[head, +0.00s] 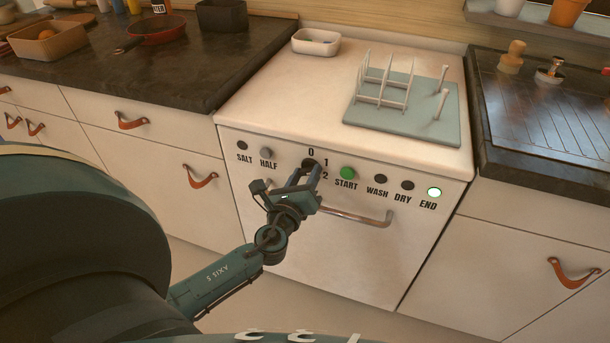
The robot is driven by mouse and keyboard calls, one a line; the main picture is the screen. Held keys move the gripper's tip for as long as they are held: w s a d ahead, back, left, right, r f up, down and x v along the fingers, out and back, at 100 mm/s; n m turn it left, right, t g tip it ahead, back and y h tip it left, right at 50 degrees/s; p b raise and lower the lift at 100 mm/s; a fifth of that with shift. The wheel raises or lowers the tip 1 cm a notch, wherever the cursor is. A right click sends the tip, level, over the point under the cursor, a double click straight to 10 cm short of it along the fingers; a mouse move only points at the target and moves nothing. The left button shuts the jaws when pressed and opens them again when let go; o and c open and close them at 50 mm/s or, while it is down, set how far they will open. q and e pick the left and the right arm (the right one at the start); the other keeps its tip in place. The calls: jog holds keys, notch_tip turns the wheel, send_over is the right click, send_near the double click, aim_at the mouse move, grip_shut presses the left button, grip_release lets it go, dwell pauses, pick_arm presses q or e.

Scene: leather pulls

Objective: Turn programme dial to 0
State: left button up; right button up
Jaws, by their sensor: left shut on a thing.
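The programme dial (309,163) is a small dark knob on the white front panel of the dishwasher (340,250). The marks 0, 1 and 2 stand around it, with 0 above and 1 and 2 to the right. My left gripper (305,174) reaches up from the lower left and is shut on the dial. Its fingers cover most of the knob, so I cannot tell which mark it points to. My right gripper is not in view.
A metal door handle (354,216) sticks out just below and right of my left gripper. A green start button (347,173) sits right of the dial, and the END light (434,192) glows. A dish rack (385,85) on a mat stands on top.

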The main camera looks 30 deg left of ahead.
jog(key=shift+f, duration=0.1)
pick_arm(q)
jog(key=shift+f+n+b, duration=0.15)
jog(key=shift+n+b, duration=0.65)
jog(key=shift+n, duration=0.2)
jog(key=n+b, duration=0.2)
jog(key=n, duration=0.2)
jog(key=n+b, duration=0.1)
jog(key=n, duration=0.4)
jog(key=shift+n+b, duration=0.3)
jog(key=shift+n, duration=0.1)
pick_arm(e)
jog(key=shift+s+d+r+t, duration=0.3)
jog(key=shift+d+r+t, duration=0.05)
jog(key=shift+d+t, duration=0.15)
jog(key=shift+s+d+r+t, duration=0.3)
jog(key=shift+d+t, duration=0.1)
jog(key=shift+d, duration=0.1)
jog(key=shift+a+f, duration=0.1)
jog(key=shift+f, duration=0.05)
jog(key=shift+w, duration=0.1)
pick_arm(q)
jog(key=o, duration=1)
